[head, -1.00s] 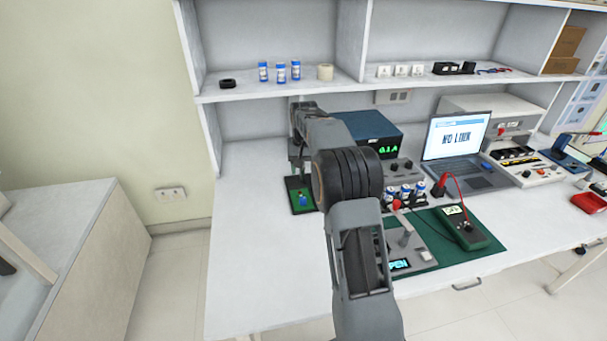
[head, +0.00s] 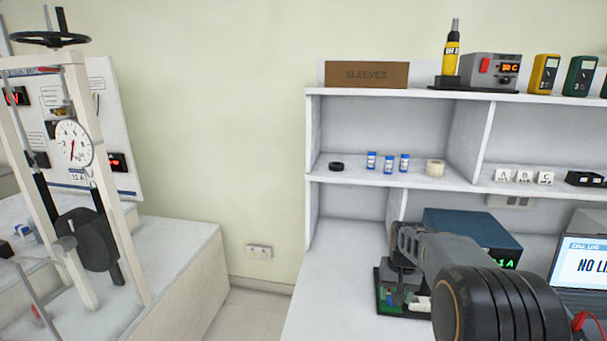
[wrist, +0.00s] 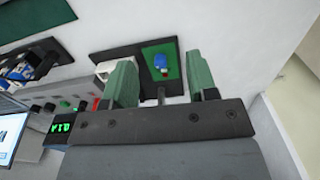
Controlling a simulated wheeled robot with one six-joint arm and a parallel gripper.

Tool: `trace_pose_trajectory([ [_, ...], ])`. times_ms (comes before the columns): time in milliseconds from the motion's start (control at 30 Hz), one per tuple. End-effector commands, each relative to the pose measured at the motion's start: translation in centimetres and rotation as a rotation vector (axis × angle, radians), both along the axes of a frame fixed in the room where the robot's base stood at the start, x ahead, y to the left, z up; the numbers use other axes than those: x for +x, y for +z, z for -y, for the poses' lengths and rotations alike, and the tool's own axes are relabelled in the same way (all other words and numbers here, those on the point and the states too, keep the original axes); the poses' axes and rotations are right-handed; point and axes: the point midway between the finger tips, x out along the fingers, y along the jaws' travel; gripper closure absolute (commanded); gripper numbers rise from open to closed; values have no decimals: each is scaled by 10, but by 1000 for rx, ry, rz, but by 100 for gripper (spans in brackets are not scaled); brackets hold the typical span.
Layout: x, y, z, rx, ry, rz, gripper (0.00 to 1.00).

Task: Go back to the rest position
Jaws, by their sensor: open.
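My gripper (wrist: 159,66) is open in the wrist view, its two green fingers apart with nothing held between them. Beyond the fingertips lies a black board (wrist: 128,52) with a green patch (wrist: 150,56) and a small blue part (wrist: 162,61). A white piece (wrist: 101,69) sits by the left finger, partly hidden by it. In the head view my gripper (head: 398,290) points down over the same black board (head: 385,311) on the white bench, and my arm hides part of it.
A blue power supply (head: 470,229) stands right beside my arm, with the laptop (head: 583,268) farther right. The shelf (head: 385,183) with blue-labelled bottles (head: 388,164) is above and behind. At left, a press with a dial gauge (head: 74,143) stands on another bench.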

Motion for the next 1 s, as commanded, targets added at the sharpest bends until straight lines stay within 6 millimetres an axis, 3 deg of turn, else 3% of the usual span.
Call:
trace_pose_trajectory([
  [33, -26, 20, -13, -4, 28, 20, 47],
  [200, -103, 51, -45, -17, 106, 86, 47],
  [300, -142, 62, -59, -23, 144, 126, 47],
  [433, -180, 74, -71, -28, 181, 177, 47],
  [600, -203, 91, -80, -32, 212, 239, 47],
  [800, -205, 112, -84, -37, 232, 305, 47],
  [1000, -205, 113, -86, -37, 237, 306, 47],
])
